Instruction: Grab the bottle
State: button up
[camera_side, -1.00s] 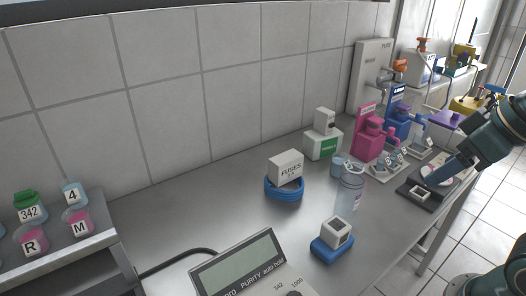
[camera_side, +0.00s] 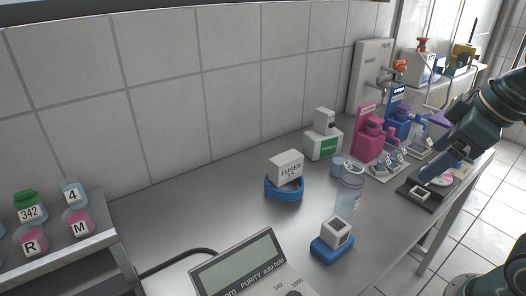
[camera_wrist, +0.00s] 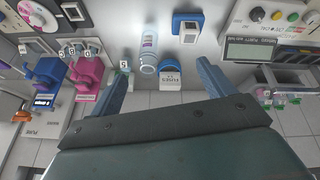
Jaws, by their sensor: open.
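A clear bottle (camera_side: 348,195) with a pale label stands upright on the grey bench, right of the middle in the side view. It also shows in the wrist view (camera_wrist: 149,50), between and beyond my blue fingers. My gripper (camera_side: 436,170) is to the right of the bottle in the side view, above a dark pad, clearly apart from the bottle. In the wrist view my gripper (camera_wrist: 160,72) has its fingers wide apart with nothing held between them.
A FUSES box (camera_side: 286,166) on a blue coil stands behind-left of the bottle. A blue-and-white block (camera_side: 333,240) is in front. Pink (camera_side: 369,140) and blue (camera_side: 397,115) dispensers stand behind-right. A purity meter (camera_side: 240,268) is at the front. The bench between the bottle and meter is partly clear.

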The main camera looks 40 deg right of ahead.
jog(key=w+d+r+n+g, duration=0.1)
jog(key=w+d+n+g, duration=0.15)
jog(key=w+n, duration=0.6)
jog(key=n+g, duration=0.3)
jog(key=n, duration=0.7)
send_over(356, 161)
notch_tip(356, 161, down, 3)
jog(key=shift+s+d+t, duration=0.1)
jog(key=shift+d+t, duration=0.05)
jog(key=shift+t, duration=0.1)
jog(key=shift+f, duration=4.25)
jog(key=shift+f, duration=2.6)
